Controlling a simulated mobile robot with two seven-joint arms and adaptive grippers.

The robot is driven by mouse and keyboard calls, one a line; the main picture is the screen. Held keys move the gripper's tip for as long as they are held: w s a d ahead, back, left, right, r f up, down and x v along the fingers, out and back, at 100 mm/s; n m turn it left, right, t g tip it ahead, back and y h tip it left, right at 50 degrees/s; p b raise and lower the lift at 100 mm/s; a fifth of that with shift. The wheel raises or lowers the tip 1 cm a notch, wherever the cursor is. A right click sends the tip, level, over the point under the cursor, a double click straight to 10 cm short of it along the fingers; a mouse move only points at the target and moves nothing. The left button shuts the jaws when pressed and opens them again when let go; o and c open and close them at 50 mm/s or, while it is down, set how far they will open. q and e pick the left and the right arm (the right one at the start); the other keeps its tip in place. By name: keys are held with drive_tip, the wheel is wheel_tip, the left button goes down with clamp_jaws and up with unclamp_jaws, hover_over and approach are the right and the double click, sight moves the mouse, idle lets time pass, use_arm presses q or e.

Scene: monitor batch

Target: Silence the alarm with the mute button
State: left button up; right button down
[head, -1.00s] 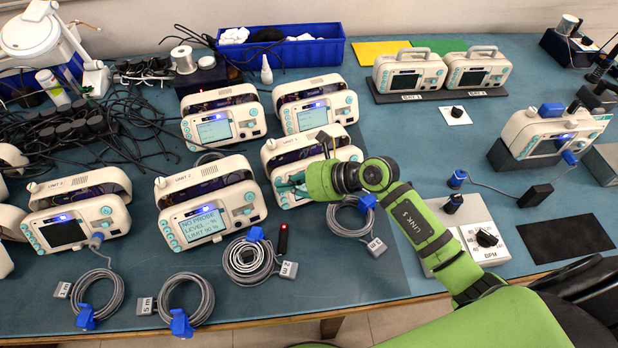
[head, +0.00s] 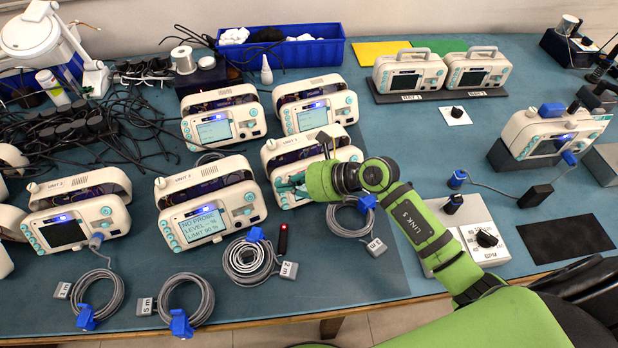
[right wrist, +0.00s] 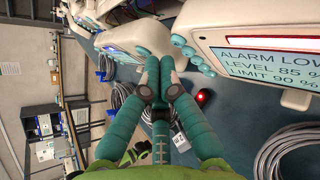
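The UNIT 1 monitor (head: 275,155) is a cream box with a handle; my right arm covers most of its front in the head view. In the right wrist view its screen (right wrist: 268,64) reads ALARM LOW, LEVEL 85 %, LIMIT 90 %. A red-lit strip shows above that screen. A column of round teal buttons (right wrist: 188,52) runs beside the screen. My right gripper (head: 286,186) is at the front left of UNIT 1, its teal fingers (right wrist: 160,62) together and empty. The fingertips are close to the buttons; I cannot tell whether they touch. My left gripper is not in view.
The UNIT 2 monitor (head: 210,207), left of UNIT 1, reads NO PROBE. Other monitors stand behind and at the left. A coiled cable (head: 250,260) and a small black stick with a red light (head: 283,238) lie in front. A knob box (head: 470,235) stands right of my arm.

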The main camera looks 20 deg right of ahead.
drive_tip(key=shift+w+f, duration=0.15)
drive_tip(key=shift+w, duration=0.25)
idle(0.3)
idle(0.4)
drive_tip(key=shift+w+f, duration=0.2)
drive_tip(key=shift+w, duration=0.1)
idle(0.7)
drive_tip(key=shift+s+r+p, duration=0.3)
drive_tip(key=shift+s, duration=0.05)
drive_tip(key=shift+s+r, duration=0.1)
drive_tip(key=shift+s, duration=0.3)
drive_tip(key=shift+p, duration=0.3)
